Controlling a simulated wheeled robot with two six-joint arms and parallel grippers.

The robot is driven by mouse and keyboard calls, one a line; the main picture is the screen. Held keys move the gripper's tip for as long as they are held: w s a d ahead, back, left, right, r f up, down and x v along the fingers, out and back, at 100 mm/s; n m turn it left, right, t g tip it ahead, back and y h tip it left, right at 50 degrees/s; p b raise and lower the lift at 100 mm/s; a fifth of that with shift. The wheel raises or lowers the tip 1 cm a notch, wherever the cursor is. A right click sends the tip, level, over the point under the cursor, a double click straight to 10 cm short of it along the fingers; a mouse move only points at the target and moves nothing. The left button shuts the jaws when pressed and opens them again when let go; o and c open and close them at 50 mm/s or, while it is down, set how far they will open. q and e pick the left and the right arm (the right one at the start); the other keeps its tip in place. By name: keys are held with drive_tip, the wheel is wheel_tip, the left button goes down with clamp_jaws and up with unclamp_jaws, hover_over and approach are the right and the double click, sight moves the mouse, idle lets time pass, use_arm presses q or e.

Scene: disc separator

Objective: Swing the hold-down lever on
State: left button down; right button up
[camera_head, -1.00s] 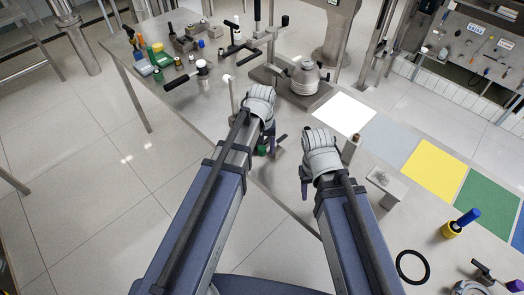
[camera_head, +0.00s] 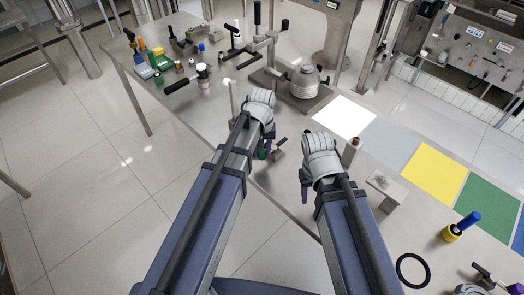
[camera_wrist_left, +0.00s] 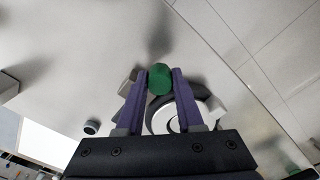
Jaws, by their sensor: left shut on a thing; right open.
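My left gripper (camera_wrist_left: 160,90) has its purple fingers shut on a green knob (camera_wrist_left: 160,78), which looks like the end of the hold-down lever; the lever's arm is mostly hidden. In the head view the left gripper (camera_head: 268,140) is at the table's near edge, with the green knob (camera_head: 262,154) just below its fingers. A small grey piece with a dark tip (camera_head: 280,147) is beside it. A round grey and white part (camera_wrist_left: 168,116) lies behind the fingers in the wrist view. My right gripper (camera_head: 304,188) is open, right of the left one, and appears empty.
A thin upright post (camera_head: 233,100) is just left of my left gripper. A small block with a brown top (camera_head: 351,151) is close to my right wrist. Coloured mats, including a yellow one (camera_head: 433,171), lie to the right.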

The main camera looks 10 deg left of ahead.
use_arm(q)
drive_tip(key=shift+d, duration=0.1)
idle(0.9)
drive_tip(key=d+n, duration=0.1)
drive_tip(key=n, duration=0.2)
drive_tip(key=shift+s+d+n, duration=0.3)
drive_tip(key=shift+s+d, duration=0.05)
drive_tip(key=shift+s, duration=0.05)
drive_tip(key=d+n, duration=0.2)
drive_tip(key=n, duration=0.1)
drive_tip(key=shift+n, duration=0.3)
drive_tip(key=n, duration=0.1)
drive_tip(key=d+n, duration=0.1)
drive_tip(key=n, duration=0.1)
drive_tip(key=d+n, duration=0.1)
drive_tip(key=shift+w, duration=0.25)
drive_tip(key=shift+w+d+n, duration=0.3)
drive_tip(key=shift+d+n, duration=0.15)
drive_tip(key=shift+n, duration=0.7)
drive_tip(key=shift+w+d+n, duration=0.3)
drive_tip(key=shift+d+n, duration=0.15)
drive_tip(key=shift+n, duration=0.7)
drive_tip(key=c, duration=0.5)
unclamp_jaws()
drive_tip(key=shift+c, duration=0.2)
